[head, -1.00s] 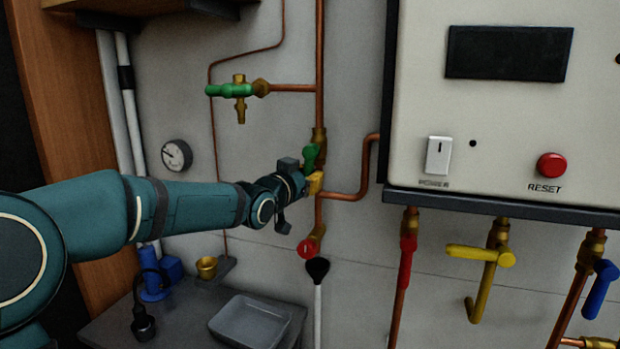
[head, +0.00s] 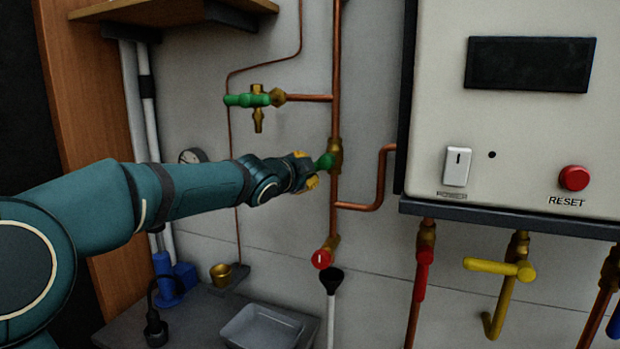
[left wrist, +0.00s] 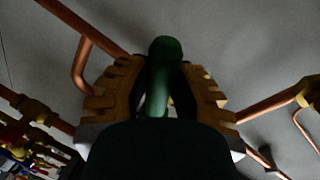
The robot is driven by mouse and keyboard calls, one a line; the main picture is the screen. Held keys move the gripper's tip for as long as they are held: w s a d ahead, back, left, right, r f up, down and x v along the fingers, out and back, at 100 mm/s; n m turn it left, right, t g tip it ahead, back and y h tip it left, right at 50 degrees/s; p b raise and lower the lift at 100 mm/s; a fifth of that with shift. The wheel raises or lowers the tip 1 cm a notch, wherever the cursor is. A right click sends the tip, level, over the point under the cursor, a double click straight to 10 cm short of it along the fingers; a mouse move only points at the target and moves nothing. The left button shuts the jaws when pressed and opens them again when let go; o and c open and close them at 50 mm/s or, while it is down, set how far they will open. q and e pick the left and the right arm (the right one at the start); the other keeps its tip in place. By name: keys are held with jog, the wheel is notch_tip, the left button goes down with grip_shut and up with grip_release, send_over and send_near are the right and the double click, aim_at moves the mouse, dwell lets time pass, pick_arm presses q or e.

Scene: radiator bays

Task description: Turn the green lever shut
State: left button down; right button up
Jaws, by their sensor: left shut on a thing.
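The green lever (head: 326,160) sits on a brass valve (head: 336,155) on the vertical copper pipe, left of the boiler panel. It points left from the pipe in the head view, and its outer end is hidden by my gripper. My left gripper (head: 308,169), with yellow fingertips, is at the lever, just left of the pipe. In the left wrist view the green lever (left wrist: 165,50) stands between the two yellow jaws, and the gripper is shut on it. My right gripper is not in view.
Another green-handled valve (head: 250,99) is above on a side branch. A red valve knob (head: 322,258) is below on the same pipe. The white boiler panel (head: 430,110) stands close on the right. A bench with a grey tray (head: 262,328) is below.

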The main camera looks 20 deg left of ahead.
pick_arm(q)
jog(key=m, duration=0.1)
jog(key=r+m, duration=0.1)
jog(key=shift+a+r+m+y, duration=0.3)
jog(key=shift+m+y, duration=0.1)
jog(key=shift+r+m+y+b, duration=0.35)
jog(key=shift+r+m, duration=0.2)
jog(key=shift+m, duration=0.45)
jog(key=shift+r, duration=0.1)
jog(key=c, duration=0.8)
grip_release()
jog(key=s, duration=0.4)
jog(key=s+r, duration=0.1)
jog(key=s, duration=0.3)
jog(key=s+r, duration=0.1)
jog(key=s, duration=0.2)
jog(key=shift+s+a+r, duration=0.1)
jog(key=shift+s+a, duration=0.15)
jog(key=shift+s, duration=0.15)
